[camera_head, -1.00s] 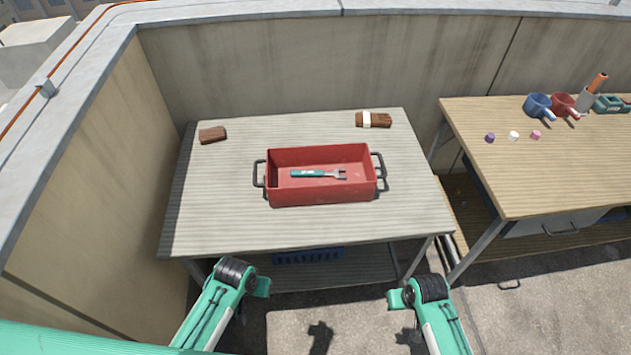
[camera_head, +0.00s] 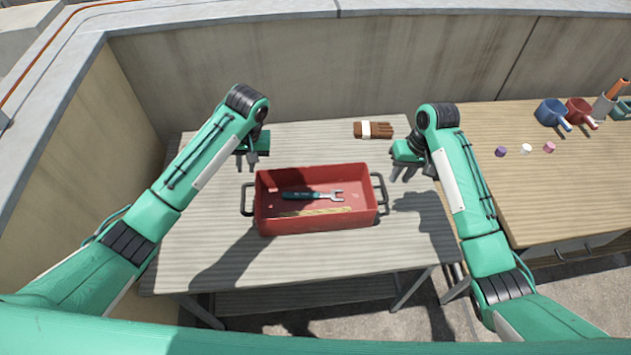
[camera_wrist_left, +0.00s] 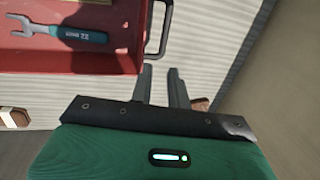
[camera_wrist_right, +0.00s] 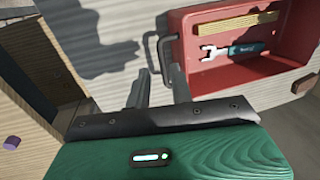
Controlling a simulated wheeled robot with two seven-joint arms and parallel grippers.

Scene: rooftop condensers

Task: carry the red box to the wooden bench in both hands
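The red box (camera_head: 318,228) stands upright on a grey slatted table (camera_head: 330,262), with a dark handle at each end. Inside lie a teal-handled open-ended tool (camera_head: 312,195) and a light wooden strip (camera_head: 316,211). My left gripper (camera_head: 251,163) is open and empty, above and beyond the box's left handle (camera_head: 247,200). My right gripper (camera_head: 404,172) is open and empty, above and just right of the right handle (camera_head: 381,190). Both wrist views show a handle beyond the parted fingers, not between them. The wooden bench (camera_head: 545,205) is at the right.
A brown bundle with a white band (camera_head: 373,130) lies behind the box.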

